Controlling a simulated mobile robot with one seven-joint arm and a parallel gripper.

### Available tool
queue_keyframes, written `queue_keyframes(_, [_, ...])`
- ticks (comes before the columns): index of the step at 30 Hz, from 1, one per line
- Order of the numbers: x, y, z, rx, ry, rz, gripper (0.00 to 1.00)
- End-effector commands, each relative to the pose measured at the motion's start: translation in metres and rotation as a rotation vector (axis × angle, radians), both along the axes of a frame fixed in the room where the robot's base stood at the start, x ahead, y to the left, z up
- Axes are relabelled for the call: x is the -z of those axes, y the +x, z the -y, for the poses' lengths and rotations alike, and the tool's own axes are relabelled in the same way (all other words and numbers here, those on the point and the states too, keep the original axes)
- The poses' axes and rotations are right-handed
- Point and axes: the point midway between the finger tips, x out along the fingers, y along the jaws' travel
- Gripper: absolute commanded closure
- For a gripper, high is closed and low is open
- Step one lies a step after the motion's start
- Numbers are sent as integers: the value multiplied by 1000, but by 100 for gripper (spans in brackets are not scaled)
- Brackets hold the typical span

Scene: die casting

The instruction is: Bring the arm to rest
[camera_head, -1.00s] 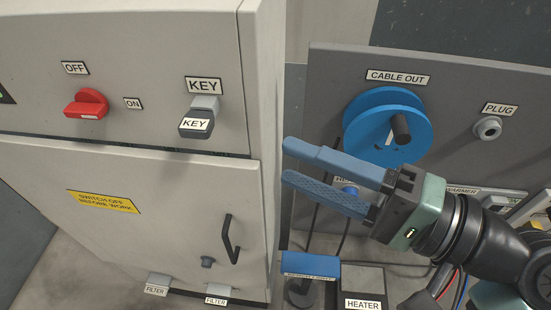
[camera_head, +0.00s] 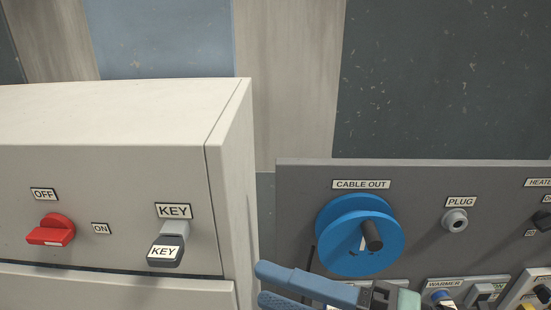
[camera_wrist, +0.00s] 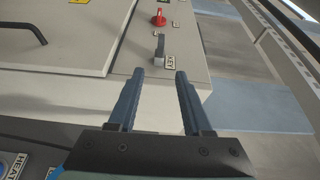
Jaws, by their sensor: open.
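My gripper (camera_head: 262,284) shows at the bottom of the head view, cut off by the lower edge, below and left of the blue cable reel. Its blue fingers are apart with nothing between them. In the wrist view both fingers of my gripper (camera_wrist: 157,72) are parallel, open and empty, pointing toward the cabinet. The key (camera_head: 165,249) sits in the cabinet front under its KEY label, apart from the fingers. It also shows in the wrist view (camera_wrist: 160,48), beyond the fingertips.
The light grey cabinet (camera_head: 100,210) fills the left, with a red switch (camera_head: 50,231) by the OFF label. A grey panel (camera_head: 300,200) at right carries the blue cable reel (camera_head: 340,236), a plug socket (camera_head: 455,220) and a warmer switch (camera_head: 484,293).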

Motion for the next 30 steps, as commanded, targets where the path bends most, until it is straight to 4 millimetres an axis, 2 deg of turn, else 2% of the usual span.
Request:
queue_keyframes(5, [-7,47,-16,185,-147,151,50])
queue_keyframes(8, [-21,77,-20,341,-267,303,50])
queue_keyframes(12, [-52,104,-20,546,-426,527,50])
queue_keyframes(15, [-82,112,-18,692,-534,698,50])
queue_keyframes(17, [-103,111,-17,786,-599,808,50])
queue_keyframes(20, [-144,101,-16,955,-709,1005,50])
queue_keyframes(24, [-199,67,-14,1198,-847,1257,50])
queue_keyframes(27, [-226,40,-13,1338,-919,1381,50])
queue_keyframes(30, [-242,21,-13,1430,-966,1453,50])
